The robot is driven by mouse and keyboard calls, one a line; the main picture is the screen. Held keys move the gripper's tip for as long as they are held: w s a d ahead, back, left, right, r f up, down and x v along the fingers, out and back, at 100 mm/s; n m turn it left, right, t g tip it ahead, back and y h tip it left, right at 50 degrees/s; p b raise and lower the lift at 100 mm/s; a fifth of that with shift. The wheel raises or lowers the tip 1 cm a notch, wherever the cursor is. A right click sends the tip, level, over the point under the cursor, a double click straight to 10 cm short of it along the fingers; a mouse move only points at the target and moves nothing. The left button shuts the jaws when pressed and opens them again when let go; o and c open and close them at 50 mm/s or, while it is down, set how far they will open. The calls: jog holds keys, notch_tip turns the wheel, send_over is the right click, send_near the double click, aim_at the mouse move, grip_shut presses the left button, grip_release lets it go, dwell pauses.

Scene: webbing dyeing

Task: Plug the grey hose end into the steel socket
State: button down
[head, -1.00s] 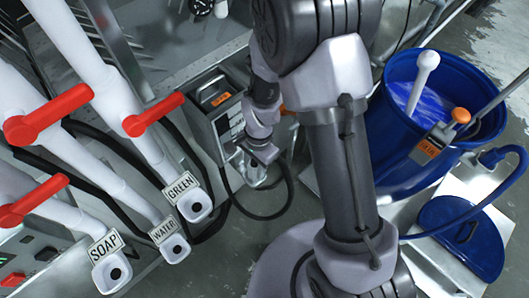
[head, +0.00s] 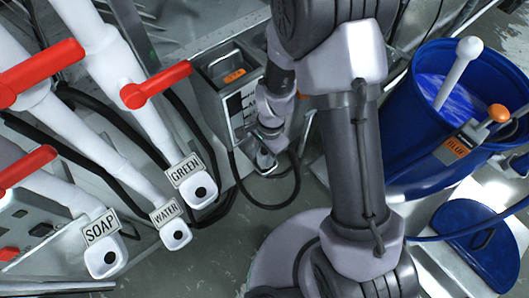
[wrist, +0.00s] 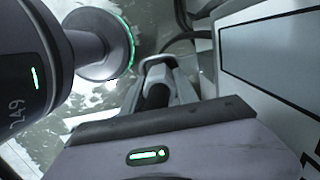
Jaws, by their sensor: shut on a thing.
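My gripper (head: 266,158) is low beside the grey box, in the middle of the head view. In the wrist view its fingers (wrist: 158,72) are close together around a dark piece. A black hose (head: 296,188) loops beside the gripper and also shows in the wrist view (wrist: 186,40). The grey hose end is mostly hidden by my fingers, so I cannot make out its shape. I cannot pick out the steel socket for certain in either view.
The grey box (head: 222,72) stands directly behind my gripper. Outlets labelled GREEN (head: 198,194), WATER (head: 175,236) and SOAP (head: 102,258) are at left, with red levers (head: 155,85) above. A blue barrel (head: 405,130) stands at right. Floor (head: 215,250) is clear in front.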

jog(key=shift+f+b, duration=0.3)
jog(key=shift+f, duration=0.3)
jog(key=c, duration=0.9)
grip_release()
jog(key=shift+o, duration=0.2)
jog(key=s+d+r+n+t+p, duration=0.15)
jog(key=r+p, duration=0.25)
jog(key=r, duration=1.1)
jog(key=d+r+n+t+p, duration=0.1)
jog(key=d+r+p, duration=0.25)
jog(key=r, duration=1.15)
jog(key=s+d+r+n+t, duration=0.1)
jog(key=s+r+n+t, duration=0.3)
jog(key=s+r, duration=0.5)
jog(key=shift+s+d+y, duration=0.35)
jog(key=shift+s+y, duration=0.05)
